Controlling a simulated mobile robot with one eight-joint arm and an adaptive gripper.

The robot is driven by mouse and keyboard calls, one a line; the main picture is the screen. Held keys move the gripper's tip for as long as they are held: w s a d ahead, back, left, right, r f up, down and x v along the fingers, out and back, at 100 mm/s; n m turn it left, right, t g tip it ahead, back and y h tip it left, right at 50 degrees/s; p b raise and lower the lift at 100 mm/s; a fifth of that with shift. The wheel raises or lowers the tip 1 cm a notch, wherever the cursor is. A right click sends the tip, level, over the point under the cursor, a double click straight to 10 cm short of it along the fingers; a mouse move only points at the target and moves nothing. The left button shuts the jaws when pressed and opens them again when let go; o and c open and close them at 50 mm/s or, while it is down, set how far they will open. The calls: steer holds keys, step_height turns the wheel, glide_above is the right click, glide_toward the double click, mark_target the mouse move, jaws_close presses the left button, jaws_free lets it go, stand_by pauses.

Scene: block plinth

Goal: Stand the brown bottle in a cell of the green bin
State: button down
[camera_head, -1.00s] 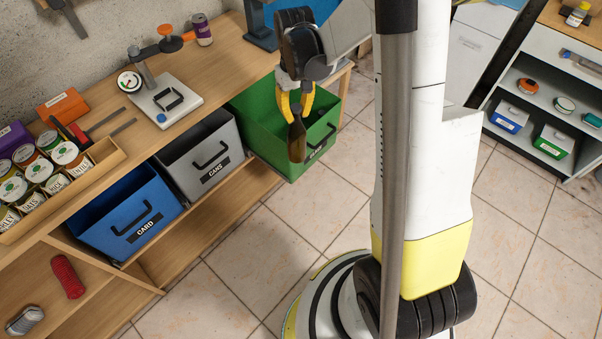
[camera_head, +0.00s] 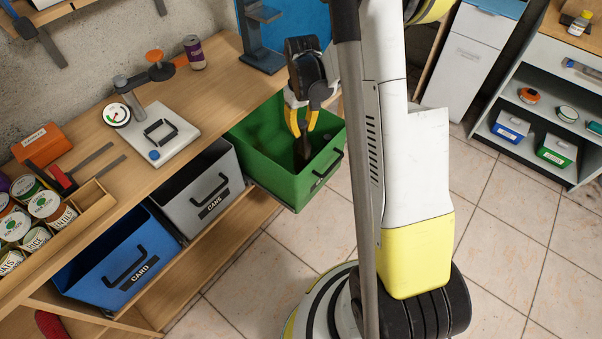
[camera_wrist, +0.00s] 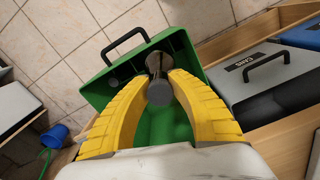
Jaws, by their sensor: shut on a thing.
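The brown bottle (camera_head: 304,150) is dark and roughly upright, with its lower part inside the green bin's opening in the head view. The green bin (camera_head: 290,187) stands at the end of the row under the bench, and its cells are not visible. My gripper (camera_head: 302,128) is above the bin, shut on the bottle's upper end. In the wrist view my yellow fingers (camera_wrist: 160,85) close around the bottle's round end (camera_wrist: 160,94), with the green bin (camera_wrist: 100,90) around and below. Whether the bottle touches the bin's floor is hidden.
A grey CANS bin (camera_head: 208,190) and a blue CARD bin (camera_head: 118,255) stand left of the green bin. The tiled floor to the right is clear.

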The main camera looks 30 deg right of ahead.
mark_target(302, 167)
step_height(302, 167, down, 19)
steer(key=b, duration=0.7)
steer(key=shift+f, duration=0.3)
steer(key=c, duration=1.2)
jaws_free()
steer(key=shift+c, duration=0.2)
